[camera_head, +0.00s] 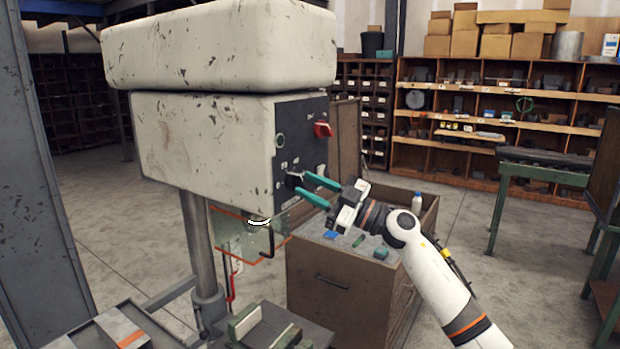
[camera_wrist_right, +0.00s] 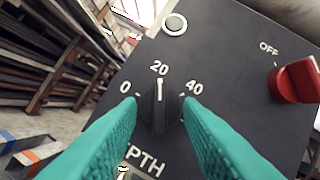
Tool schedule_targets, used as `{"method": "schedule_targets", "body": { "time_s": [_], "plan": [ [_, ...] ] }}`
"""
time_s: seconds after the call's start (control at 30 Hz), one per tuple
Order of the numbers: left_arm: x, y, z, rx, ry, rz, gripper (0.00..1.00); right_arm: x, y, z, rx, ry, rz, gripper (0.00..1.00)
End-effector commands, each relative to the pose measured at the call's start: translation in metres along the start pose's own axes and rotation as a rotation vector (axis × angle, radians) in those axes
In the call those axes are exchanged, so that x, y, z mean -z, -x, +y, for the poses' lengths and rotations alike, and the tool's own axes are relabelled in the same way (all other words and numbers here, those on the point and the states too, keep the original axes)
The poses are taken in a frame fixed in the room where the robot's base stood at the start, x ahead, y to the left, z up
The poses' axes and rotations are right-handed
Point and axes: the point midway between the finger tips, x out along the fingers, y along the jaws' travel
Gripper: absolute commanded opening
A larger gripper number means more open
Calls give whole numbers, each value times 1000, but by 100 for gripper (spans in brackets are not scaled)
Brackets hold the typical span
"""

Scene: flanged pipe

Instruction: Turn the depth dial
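The depth dial (camera_head: 292,180) is a black knob on the dark control panel of the pale machine head. In the right wrist view the dial (camera_wrist_right: 159,108) has a white pointer line at 20, on a scale marked 0, 20 and 40. The word "DEPTH" below it is partly hidden. My right gripper (camera_head: 303,183) has green fingers spread apart, with the tips at the panel. In the wrist view the fingers flank the dial, one on each side; whether they touch it is hard to tell. My left gripper is not in view.
A red switch (camera_head: 323,130) marked OFF sits above and right of the dial, and a round button (camera_head: 280,141) is also on the panel. A clear guard (camera_head: 250,236) hangs below the head. A brown cabinet (camera_head: 335,285) with small items stands under my right arm.

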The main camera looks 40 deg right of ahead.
Motion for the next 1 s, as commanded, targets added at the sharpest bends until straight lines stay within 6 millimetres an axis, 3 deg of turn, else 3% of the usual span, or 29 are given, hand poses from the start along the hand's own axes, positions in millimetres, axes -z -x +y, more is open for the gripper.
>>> {"method": "schedule_targets", "body": {
  "time_s": [0.37,0.6,1.0],
  "plan": [
    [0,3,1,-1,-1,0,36,1,-8,0,0,0,1,33],
    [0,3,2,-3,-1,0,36,0,-8,0,0,0,1,0],
    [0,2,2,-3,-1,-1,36,1,-7,0,-21,51,2,0]
  ]
}}
